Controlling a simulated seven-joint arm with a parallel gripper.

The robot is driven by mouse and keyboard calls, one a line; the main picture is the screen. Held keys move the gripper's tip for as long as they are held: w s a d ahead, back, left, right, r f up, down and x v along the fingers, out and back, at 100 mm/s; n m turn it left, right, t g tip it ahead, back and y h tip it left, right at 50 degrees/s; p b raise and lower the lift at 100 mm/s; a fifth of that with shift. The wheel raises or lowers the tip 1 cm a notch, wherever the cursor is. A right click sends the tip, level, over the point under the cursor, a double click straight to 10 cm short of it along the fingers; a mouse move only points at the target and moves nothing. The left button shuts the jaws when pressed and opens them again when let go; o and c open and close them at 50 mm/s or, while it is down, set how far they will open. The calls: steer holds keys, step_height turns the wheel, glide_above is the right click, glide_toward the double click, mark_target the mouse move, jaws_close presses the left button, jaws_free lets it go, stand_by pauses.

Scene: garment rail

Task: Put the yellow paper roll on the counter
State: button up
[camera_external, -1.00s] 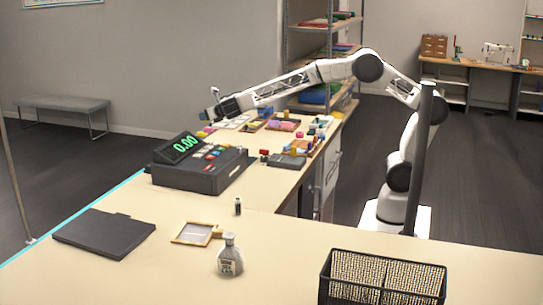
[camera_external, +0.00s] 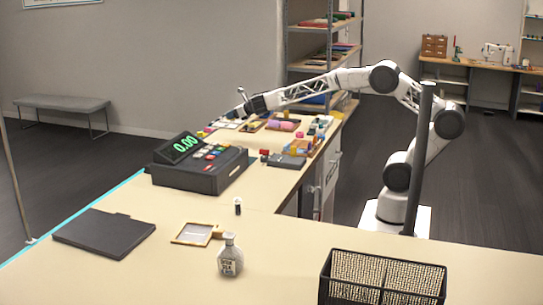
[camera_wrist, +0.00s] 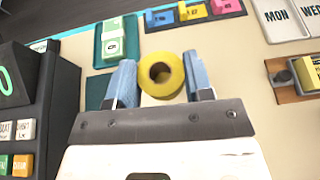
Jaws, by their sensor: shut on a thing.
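The yellow paper roll (camera_wrist: 161,75) is in the wrist view, its round hollow end facing the camera. My gripper (camera_wrist: 163,80) is shut on it, with one blue finger on each side. In the external view my gripper (camera_external: 246,107) hangs over the far part of the counter (camera_external: 290,228), behind the cash register. The roll cannot be made out in that view. The wrist view shows bare counter (camera_wrist: 255,75) to the right of the roll.
The cash register (camera_external: 200,165) stands close by; it is at the left in the wrist view (camera_wrist: 40,100). Green blocks on a tray (camera_wrist: 112,40), colored blocks (camera_wrist: 195,12) and day-labelled plates (camera_wrist: 285,20) lie around. The near counter holds a bottle (camera_external: 230,258) and a black basket (camera_external: 385,262).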

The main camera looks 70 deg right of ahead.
steer(key=shift+s+d+f, duration=0.25)
steer(key=shift+s+d, duration=0.1)
steer(key=shift+d, duration=0.3)
steer(key=shift+s+d+f, duration=0.2)
steer(key=shift+s+d, duration=0.1)
steer(key=shift+d, duration=0.3)
steer(key=shift+a, duration=0.1)
